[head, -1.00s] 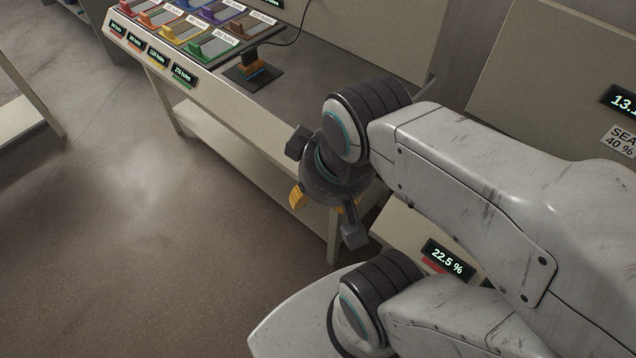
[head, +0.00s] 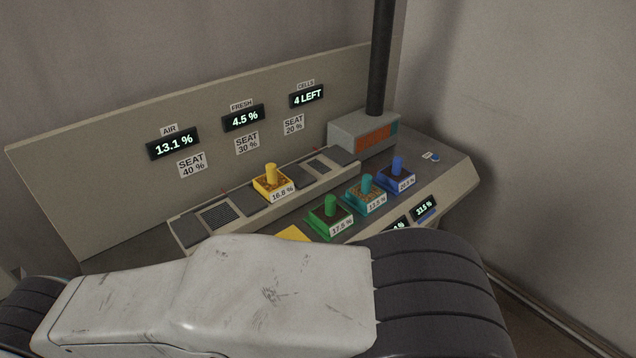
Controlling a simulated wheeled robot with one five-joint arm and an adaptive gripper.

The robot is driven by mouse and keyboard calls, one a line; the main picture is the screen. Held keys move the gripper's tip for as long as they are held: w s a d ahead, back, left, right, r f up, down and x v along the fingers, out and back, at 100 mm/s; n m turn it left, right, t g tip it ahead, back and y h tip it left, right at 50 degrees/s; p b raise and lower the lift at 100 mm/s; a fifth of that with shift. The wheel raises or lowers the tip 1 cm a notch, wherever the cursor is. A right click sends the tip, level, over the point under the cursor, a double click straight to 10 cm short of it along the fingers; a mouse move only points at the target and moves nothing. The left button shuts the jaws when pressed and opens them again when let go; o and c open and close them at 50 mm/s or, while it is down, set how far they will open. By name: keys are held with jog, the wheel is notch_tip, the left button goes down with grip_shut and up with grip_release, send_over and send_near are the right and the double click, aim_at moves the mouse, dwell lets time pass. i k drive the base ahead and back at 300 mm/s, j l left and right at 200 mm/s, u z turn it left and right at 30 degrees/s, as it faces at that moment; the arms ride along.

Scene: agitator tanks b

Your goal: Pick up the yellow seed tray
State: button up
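A yellow tray-like block (head: 271,187) with an upright yellow knob sits on the raised strip of the console, near its middle. Its front label reads 16.8 %. A flat yellow patch (head: 293,233) lies lower on the console, partly hidden behind my arm; I cannot tell whether it is a tray or a pad. My gripper is out of view. Only a pale link and dark joints of my arm show across the bottom, hiding the front left of the console.
Green (head: 329,217), teal (head: 366,194) and blue (head: 398,175) knobbed blocks stand in a row to the right. Behind is a panel (head: 100,170) with displays. A grey box (head: 362,131) with a dark post stands at the back right. Walls close in behind and right.

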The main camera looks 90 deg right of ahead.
aim_at(273, 185)
jog(key=z, duration=2.65)
